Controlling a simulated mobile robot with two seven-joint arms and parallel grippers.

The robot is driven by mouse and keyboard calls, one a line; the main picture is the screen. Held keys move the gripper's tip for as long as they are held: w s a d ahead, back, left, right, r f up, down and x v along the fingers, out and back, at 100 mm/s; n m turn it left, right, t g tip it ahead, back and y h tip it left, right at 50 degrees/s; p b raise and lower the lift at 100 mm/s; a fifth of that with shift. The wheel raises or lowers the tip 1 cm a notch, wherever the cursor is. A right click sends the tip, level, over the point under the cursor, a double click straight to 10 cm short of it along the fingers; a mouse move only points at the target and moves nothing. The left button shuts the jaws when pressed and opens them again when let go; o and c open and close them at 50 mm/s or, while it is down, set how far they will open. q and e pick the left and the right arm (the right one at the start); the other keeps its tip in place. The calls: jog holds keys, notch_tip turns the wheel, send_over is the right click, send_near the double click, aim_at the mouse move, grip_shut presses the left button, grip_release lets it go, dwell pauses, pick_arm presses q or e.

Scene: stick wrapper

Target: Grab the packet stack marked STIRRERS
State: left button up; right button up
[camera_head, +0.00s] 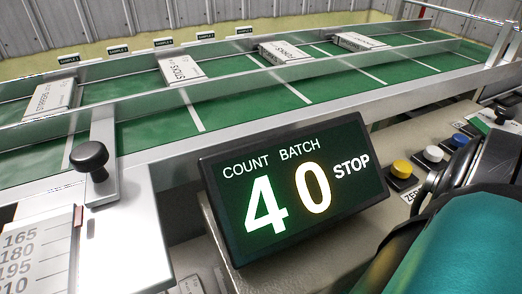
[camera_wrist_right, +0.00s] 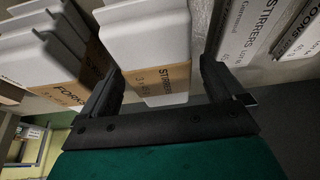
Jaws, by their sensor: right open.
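In the right wrist view, a white packet stack marked STIRRERS (camera_wrist_right: 146,42) with a brown band is at the middle. My right gripper (camera_wrist_right: 160,70) is open, with one dark finger on each side of the stack's near end. I cannot tell whether the fingers touch it. In the head view, a flat white packet lettered STIRRERS (camera_head: 53,97) lies on the green belt at the left. My teal right arm fills the lower right there, and its fingertips are not clearly visible. My left gripper is not in view.
A similar stack, apparently marked FORKS (camera_wrist_right: 40,78), stands close left of the STIRRERS stack. The display (camera_head: 295,190) reads 4 and 0. A black knob (camera_head: 90,158) and buttons (camera_head: 402,170) flank it.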

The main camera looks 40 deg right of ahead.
jog(key=shift+b+x, duration=0.3)
jog(key=shift+x, duration=0.7)
jog(key=shift+f, duration=0.2)
jog(key=shift+c, duration=0.4)
jog(key=c, duration=1.1)
